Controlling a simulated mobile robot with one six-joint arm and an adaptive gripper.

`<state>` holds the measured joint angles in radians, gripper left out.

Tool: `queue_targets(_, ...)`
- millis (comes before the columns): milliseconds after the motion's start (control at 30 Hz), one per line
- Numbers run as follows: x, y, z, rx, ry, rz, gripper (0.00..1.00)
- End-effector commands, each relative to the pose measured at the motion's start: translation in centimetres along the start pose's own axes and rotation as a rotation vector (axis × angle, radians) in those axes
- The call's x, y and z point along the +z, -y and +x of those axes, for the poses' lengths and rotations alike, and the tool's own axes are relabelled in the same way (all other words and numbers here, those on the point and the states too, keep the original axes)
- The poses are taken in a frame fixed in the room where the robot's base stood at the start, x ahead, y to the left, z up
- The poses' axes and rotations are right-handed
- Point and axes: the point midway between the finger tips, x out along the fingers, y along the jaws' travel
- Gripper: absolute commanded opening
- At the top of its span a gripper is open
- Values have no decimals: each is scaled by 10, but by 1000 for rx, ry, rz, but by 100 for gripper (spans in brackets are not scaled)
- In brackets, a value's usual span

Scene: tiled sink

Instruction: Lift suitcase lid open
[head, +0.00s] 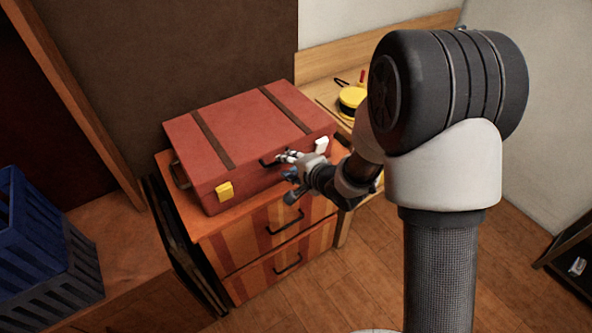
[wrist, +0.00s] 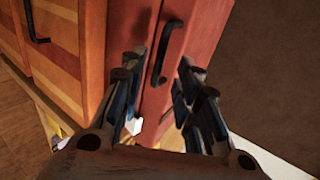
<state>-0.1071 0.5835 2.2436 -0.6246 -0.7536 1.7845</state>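The red suitcase (head: 240,135) with brown straps lies flat on a drawer cabinet, its lid down. Its front has a yellow latch (head: 224,191) at the left and a white latch (head: 321,145) at the right. The dark carry handle (head: 270,163) is between them, and it also shows in the wrist view (wrist: 165,48). My gripper (head: 287,158) is at the suitcase front near the handle. In the wrist view my gripper (wrist: 158,85) is open, one finger on each side of the handle's line, with nothing clamped. Whether the fingers touch the suitcase is unclear.
The striped drawer cabinet (head: 270,243) supports the suitcase; its drawer handle (wrist: 36,22) shows in the wrist view. A brown wall panel stands behind. Blue crates (head: 40,255) are at the left. A wooden desk with a yellow round object (head: 351,99) is behind right.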

Motion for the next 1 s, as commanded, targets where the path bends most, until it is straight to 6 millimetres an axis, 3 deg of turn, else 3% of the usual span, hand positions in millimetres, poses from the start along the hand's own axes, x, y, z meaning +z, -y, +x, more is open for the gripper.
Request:
queue_targets(500,0,-1,58,1,0,0,30)
queue_targets(1000,0,0,69,1,-1,0,30)
